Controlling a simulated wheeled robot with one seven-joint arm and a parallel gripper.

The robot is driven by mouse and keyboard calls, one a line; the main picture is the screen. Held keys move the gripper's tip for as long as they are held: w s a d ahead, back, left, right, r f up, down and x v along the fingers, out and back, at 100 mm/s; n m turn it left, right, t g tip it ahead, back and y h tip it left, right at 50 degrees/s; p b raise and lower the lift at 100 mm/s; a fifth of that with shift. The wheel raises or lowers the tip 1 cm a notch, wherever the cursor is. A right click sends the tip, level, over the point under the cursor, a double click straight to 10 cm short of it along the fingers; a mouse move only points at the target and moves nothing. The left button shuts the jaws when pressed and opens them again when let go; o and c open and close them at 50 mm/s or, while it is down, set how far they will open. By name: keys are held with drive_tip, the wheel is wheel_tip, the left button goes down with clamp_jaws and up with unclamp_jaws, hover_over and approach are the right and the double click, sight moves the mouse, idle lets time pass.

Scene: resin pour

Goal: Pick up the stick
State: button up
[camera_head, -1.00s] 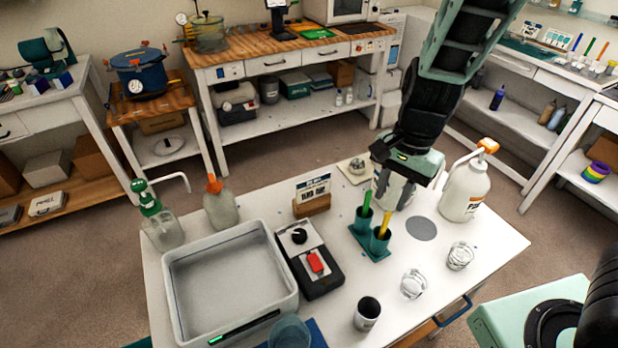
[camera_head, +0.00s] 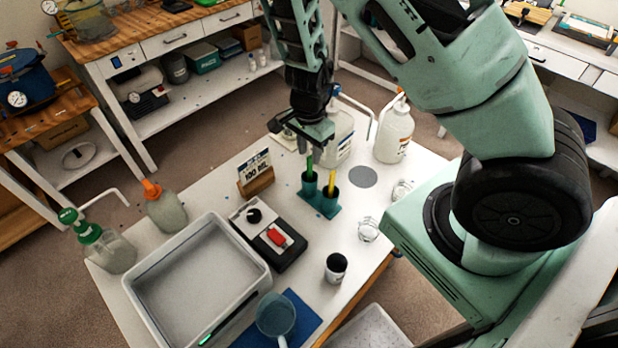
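A green stick (camera_head: 309,162) and a yellow stick (camera_head: 331,182) stand upright in the two cups of a teal holder (camera_head: 322,205) on the white table. My gripper (camera_head: 304,146) points down right at the top of the green stick, whose upper end is partly hidden by it. I cannot tell whether the fingers touch the stick or how far apart they are. The yellow stick is just to the right, clear of the gripper.
A white pump bottle (camera_head: 393,138) and another pale container (camera_head: 340,140) stand behind the holder. A scale (camera_head: 262,236), a sign block (camera_head: 257,182), a grey tray (camera_head: 258,268), a dark cup (camera_head: 336,266) and glass cups (camera_head: 368,230) stand around it.

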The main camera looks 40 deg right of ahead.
sight(310, 166)
drive_tip(key=shift+f, duration=3.1)
clamp_jaws()
